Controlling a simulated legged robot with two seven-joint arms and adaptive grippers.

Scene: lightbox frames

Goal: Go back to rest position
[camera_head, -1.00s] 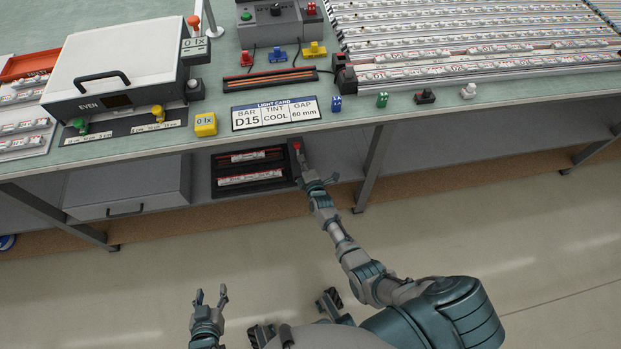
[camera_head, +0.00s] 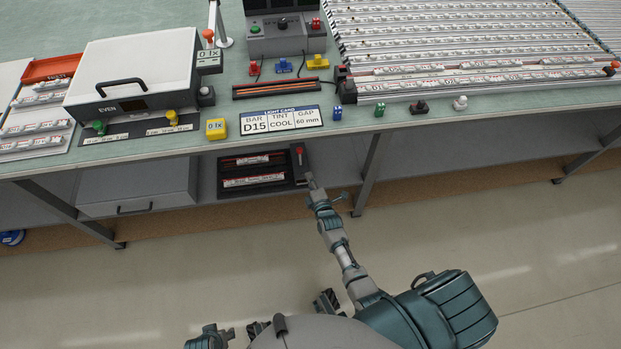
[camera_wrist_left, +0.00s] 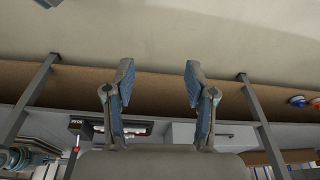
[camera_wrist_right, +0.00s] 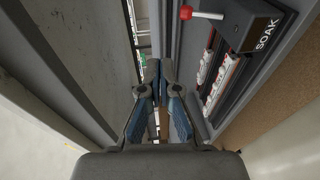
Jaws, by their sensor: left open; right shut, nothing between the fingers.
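My right gripper (camera_head: 311,183) is just below the bench edge, beside the dark tray (camera_head: 228,181) on the lower shelf. In the right wrist view its fingers (camera_wrist_right: 161,82) are together with nothing between them. A box marked SOAK with a red-knobbed lever (camera_wrist_right: 205,14) stands beside it there, apart from the fingers. My left gripper shows at the bottom edge of the head view, cut off by the frame. In the left wrist view its fingers (camera_wrist_left: 160,85) are spread wide and empty, facing the floor and the bench's underside.
The bench (camera_head: 385,132) carries a light card (camera_head: 281,121), a white-lidded box (camera_head: 135,72), a yellow block (camera_head: 216,129) and racks of bars (camera_head: 460,50). Bench legs (camera_head: 368,172) and a grey drawer unit (camera_head: 140,188) stand below. The floor (camera_head: 480,240) in front is clear.

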